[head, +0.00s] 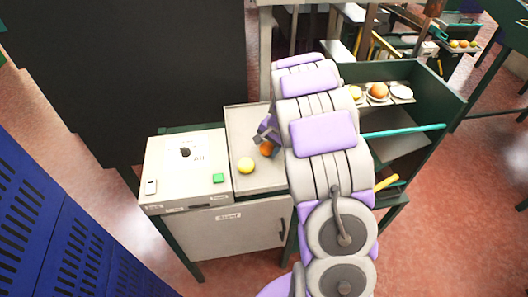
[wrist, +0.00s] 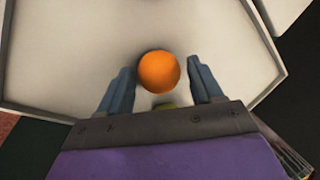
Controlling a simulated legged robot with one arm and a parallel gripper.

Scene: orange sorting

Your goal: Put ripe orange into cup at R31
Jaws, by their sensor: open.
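A ripe orange (head: 267,148) lies on the pale metal tray (head: 247,117), partly hidden by my gripper (head: 268,132) in the head view. In the wrist view the orange (wrist: 159,72) sits just ahead of and between the two fingers of my gripper (wrist: 160,88). The fingers are apart, one on each side, and do not visibly touch it. No cup labelled R31 can be made out; small white holders on the cart shelf (head: 402,92) carry no readable label.
A white panel (head: 187,165) with a green button (head: 218,178) adjoins the tray on the left. A dark green cart (head: 440,97) with a teal handle (head: 403,131) stands right of my arm. It holds an orange (head: 378,90) on its shelf. Blue lockers (head: 50,215) fill the lower left.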

